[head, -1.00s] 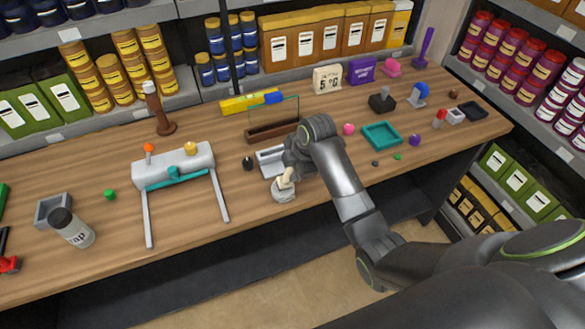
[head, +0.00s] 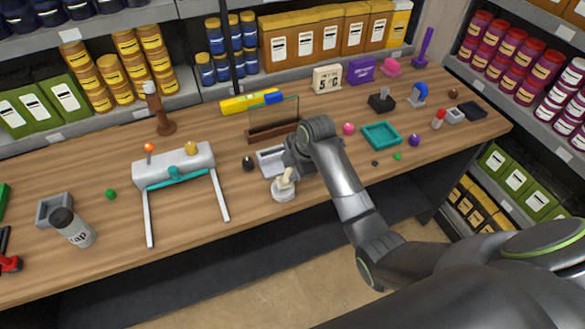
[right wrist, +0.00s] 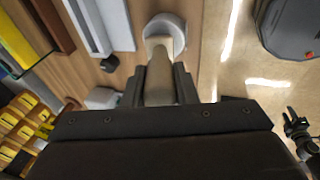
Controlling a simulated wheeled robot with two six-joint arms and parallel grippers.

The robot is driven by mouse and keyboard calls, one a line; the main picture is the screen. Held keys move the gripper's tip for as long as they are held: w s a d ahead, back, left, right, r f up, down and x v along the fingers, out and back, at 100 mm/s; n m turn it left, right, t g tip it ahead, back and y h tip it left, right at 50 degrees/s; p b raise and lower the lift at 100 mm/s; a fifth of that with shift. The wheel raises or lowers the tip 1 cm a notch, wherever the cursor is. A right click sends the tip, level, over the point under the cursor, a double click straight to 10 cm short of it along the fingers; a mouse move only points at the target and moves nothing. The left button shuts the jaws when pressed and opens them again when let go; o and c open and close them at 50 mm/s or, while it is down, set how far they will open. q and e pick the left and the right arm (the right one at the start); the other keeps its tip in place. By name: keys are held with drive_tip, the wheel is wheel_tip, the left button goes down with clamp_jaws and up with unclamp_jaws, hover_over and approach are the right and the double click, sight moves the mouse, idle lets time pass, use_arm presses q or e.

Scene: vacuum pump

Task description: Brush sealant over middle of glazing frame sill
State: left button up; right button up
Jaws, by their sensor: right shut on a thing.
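The glazing frame stands near the middle of the bench, a clear glass pane (head: 286,112) upright in a brown wooden sill (head: 272,133). The sill also shows at upper left in the right wrist view (right wrist: 52,24). My right gripper (right wrist: 160,82) is shut on a cream-handled brush (head: 285,179), in front of the sill and apart from it. The brush's lower end is at a round whitish pot (head: 284,194); the bristles are hidden, so I cannot tell how deep they sit.
A white tray (head: 268,160) lies between the pot and the sill. A small dark round object (head: 247,163) stands left of the tray. A grey roller-like stand (head: 200,158) is further left. A yellow box (head: 236,104) lies behind the frame. A teal tray (head: 381,136) is to the right.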

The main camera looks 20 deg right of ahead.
drive_tip(key=shift+f, duration=0.1)
drive_tip(key=shift+r, duration=3.55)
